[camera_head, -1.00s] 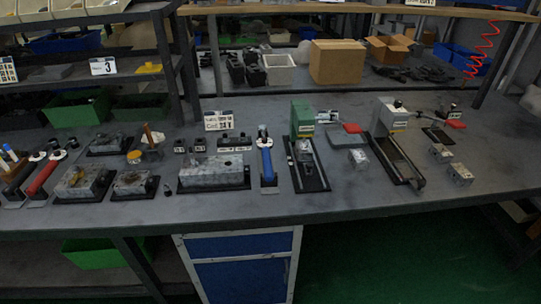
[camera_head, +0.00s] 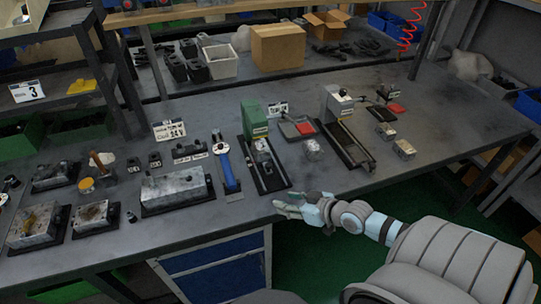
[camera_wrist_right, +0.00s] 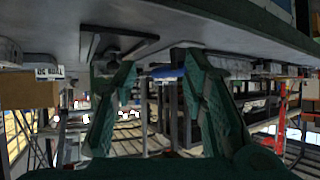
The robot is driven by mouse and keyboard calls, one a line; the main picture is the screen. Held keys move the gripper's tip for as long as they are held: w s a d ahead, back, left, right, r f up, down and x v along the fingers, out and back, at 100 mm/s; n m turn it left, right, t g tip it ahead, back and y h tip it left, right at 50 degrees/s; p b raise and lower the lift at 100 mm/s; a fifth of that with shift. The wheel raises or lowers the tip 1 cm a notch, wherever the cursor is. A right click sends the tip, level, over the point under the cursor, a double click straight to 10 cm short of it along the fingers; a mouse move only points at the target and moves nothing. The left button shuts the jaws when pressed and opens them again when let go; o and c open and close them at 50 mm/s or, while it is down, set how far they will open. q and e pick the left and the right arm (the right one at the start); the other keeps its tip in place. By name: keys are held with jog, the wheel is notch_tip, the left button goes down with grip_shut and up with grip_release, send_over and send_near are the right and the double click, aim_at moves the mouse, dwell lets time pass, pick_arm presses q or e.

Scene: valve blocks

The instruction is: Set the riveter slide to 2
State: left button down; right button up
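My right gripper (camera_head: 283,205) is at the front edge of the bench in the head view, pointing left, empty and open. The right wrist view shows its two green fingers (camera_wrist_right: 160,65) spread apart with nothing between them. A green-headed device (camera_head: 254,121) stands beyond the gripper, with a dark slide rail (camera_head: 269,178) running toward the front edge. A similar device with a pale head (camera_head: 336,102) and long dark rail (camera_head: 352,149) stands right of it. No readable label tells which is the riveter, and slide marks are too small to read. My left gripper is out of view.
A grey valve block (camera_head: 174,190) is farther left. Small metal blocks (camera_head: 404,149) sit at the right. The bench (camera_head: 455,125) is clear at the far right. A cardboard box (camera_head: 277,46) stands behind.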

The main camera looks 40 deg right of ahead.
jog(key=m+t+h+b, duration=0.1)
jog(key=t, duration=0.1)
send_near(270, 166)
jog(key=b+x, duration=0.7)
jog(key=x, duration=0.1)
jog(key=shift+w+f, duration=0.1)
jog(key=shift+w, duration=0.1)
jog(key=shift+w+f, duration=0.15)
jog(key=shift+w, duration=0.35)
jog(key=shift+c, duration=0.4)
grip_shut()
